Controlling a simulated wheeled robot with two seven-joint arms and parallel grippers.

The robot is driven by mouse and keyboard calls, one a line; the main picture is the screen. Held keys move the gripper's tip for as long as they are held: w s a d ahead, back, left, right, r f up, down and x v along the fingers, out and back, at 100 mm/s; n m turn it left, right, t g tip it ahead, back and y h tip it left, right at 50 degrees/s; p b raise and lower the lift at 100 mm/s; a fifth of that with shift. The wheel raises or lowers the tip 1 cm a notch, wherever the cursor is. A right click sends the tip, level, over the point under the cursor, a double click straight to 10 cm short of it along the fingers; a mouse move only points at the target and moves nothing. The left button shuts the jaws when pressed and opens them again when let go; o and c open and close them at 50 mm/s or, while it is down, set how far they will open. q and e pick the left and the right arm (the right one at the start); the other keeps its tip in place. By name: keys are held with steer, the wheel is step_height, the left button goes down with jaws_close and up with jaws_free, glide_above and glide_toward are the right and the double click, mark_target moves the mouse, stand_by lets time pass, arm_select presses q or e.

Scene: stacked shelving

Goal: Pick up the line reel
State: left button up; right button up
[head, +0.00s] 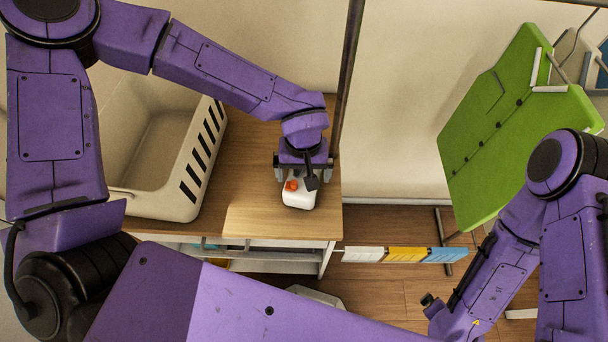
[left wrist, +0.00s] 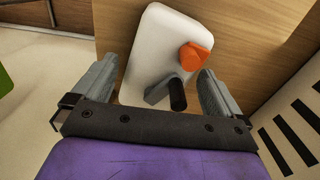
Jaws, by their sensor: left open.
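The line reel (head: 298,198) is a small white rounded body with an orange knob and a dark crank handle. It rests on the wooden top of the shelf unit, near its right front corner. It also shows in the left wrist view (left wrist: 150,50), between and beyond the finger tips. My left gripper (head: 302,177) is over the reel, pointing down, with its two grey fingers apart on either side of it. The left gripper (left wrist: 160,85) is open in the wrist view. Whether a finger touches the reel I cannot tell. My right gripper is out of view.
A beige slotted bin (head: 150,205) stands left of the reel on the wooden top (head: 265,222). A dark upright pole (head: 347,75) rises close behind and right of my left gripper. A green panel (head: 515,130) stands at the right. White, yellow and blue tags (head: 405,254) hang below.

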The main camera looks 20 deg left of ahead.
arm_select(q)
steer(key=shift+a+f, duration=0.1)
steer(key=shift+f, duration=0.5)
steer(key=shift+s, duration=0.15)
steer(key=shift+s+r, duration=0.1)
steer(key=shift+c, duration=0.9)
steer(key=c, duration=1.1)
